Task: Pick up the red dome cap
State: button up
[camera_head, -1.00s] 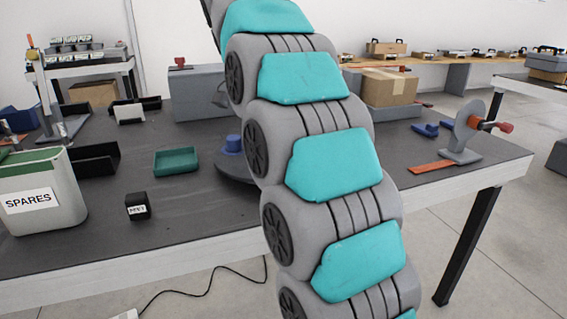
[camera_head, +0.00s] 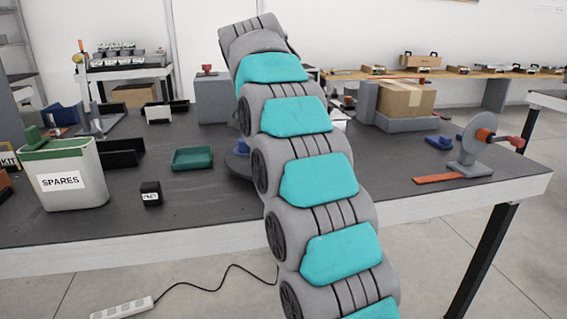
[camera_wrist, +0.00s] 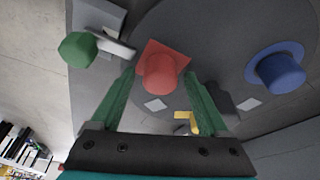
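The red dome cap (camera_wrist: 160,72) shows in the wrist view, with a rounded top and a flat, angular red flange. It sits on a dark grey round plate (camera_wrist: 222,45). My gripper (camera_wrist: 160,78) is open, with one green finger on each side of the cap's near part. I cannot tell whether the fingers touch it or how far below them it is. In the head view my arm hides the red cap and my gripper.
A blue dome cap (camera_wrist: 276,70) is right of the red one. A yellow piece (camera_wrist: 188,122) lies between my fingers, nearer the palm. A green knob (camera_wrist: 78,50) is at left. On the bench are a green tray (camera_head: 192,158), a black block (camera_head: 151,193) and a SPARES bin (camera_head: 75,200).

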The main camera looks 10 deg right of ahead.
grip_shut()
dwell(0.4)
jog(key=shift+r, duration=0.15)
